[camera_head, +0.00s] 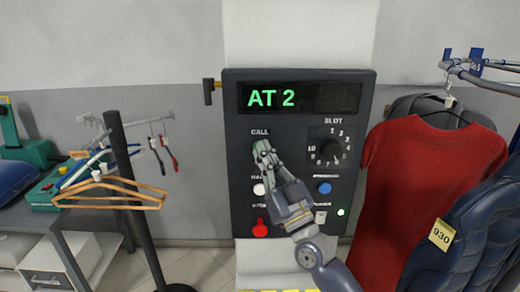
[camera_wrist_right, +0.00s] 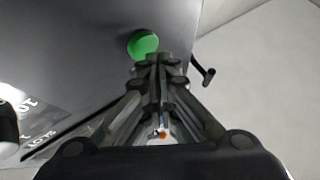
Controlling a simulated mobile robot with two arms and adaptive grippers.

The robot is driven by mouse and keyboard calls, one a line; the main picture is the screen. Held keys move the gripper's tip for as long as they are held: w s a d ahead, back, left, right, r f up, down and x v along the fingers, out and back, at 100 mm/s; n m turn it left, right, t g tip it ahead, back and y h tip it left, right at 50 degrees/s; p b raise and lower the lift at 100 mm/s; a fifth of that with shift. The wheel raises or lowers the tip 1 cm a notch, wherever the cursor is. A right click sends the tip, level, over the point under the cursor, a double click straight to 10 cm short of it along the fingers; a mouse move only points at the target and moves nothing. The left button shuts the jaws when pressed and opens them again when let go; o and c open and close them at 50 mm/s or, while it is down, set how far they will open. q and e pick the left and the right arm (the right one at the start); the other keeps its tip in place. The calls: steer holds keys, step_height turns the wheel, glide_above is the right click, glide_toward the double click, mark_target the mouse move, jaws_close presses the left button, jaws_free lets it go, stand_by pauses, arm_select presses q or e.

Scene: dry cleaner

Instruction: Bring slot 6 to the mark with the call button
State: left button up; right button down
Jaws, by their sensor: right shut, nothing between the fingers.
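The control panel (camera_head: 300,200) faces me, its display (camera_head: 306,97) reading "AT 2" in green. Below it is the SLOT dial (camera_head: 328,152); I cannot tell surely which number it points to. The green call button shows in the wrist view (camera_wrist_right: 142,43), just beyond my right fingertips. My right gripper (camera_head: 262,148) is shut and empty, reaching up over the panel under the word CALL, and it mostly hides the button in the head view. It also shows in the wrist view (camera_wrist_right: 158,62). Whether the tips touch the button is unclear. My left gripper is out of view.
A white button (camera_head: 259,189), a red button (camera_head: 260,229) and a blue button (camera_head: 324,188) surround my right gripper. At right, a red garment (camera_head: 425,165) and a blue padded jacket tagged 930 (camera_head: 460,245) hang below a rail (camera_head: 485,78). Wooden hangers (camera_head: 110,195) hang at left.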

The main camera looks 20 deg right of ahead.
steer(key=shift+w+d, duration=0.15)
steer(key=shift+w, duration=0.4)
stand_by(0.7)
steer(key=shift+s, duration=0.1)
steer(key=shift+s+a+p, duration=0.2)
steer(key=shift+s+p, duration=0.1)
steer(key=shift+s, duration=0.45)
steer(key=s+p, duration=0.1)
steer(key=s, duration=0.1)
steer(key=s+a+p, duration=0.1)
steer(key=s, duration=0.1)
steer(key=shift+s+a, duration=0.2)
steer(key=shift+s, duration=0.15)
stand_by(0.5)
